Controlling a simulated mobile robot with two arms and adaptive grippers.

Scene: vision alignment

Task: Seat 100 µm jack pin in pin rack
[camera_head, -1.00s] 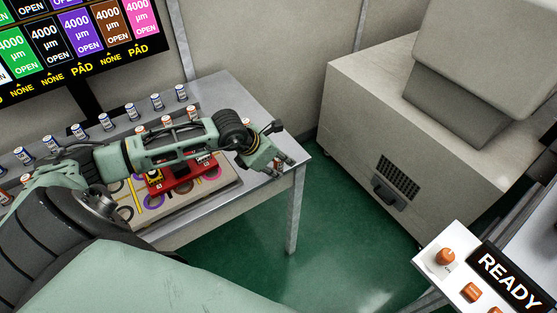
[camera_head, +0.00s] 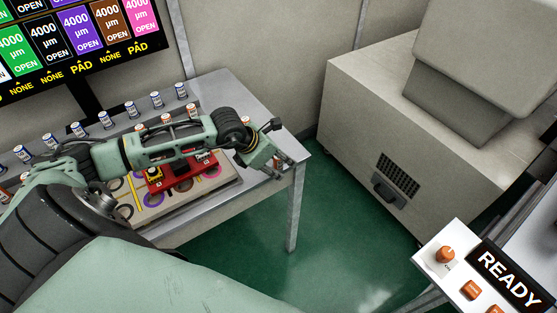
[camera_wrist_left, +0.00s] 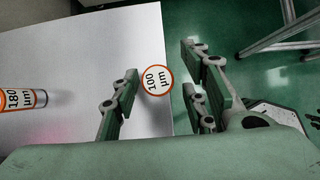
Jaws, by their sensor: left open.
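The 100 µm jack pin (camera_wrist_left: 155,80) shows in the left wrist view as a white round top with an orange ring, near the table's edge. My left gripper (camera_wrist_left: 160,84) is open, with its fingers on either side of the pin and gaps showing. In the head view the left gripper (camera_head: 284,161) is over the right corner of the table, and the pin is mostly hidden by it. I cannot clearly make out a pin rack. My right gripper is not in view.
A 180 µm pin (camera_wrist_left: 22,99) stands left of the gripper. Several blue-banded pins (camera_head: 130,109) line the table's (camera_head: 225,92) back. A red fixture (camera_head: 168,182) sits on a board under my arm. A grey cabinet (camera_head: 350,110) stands right, across green floor.

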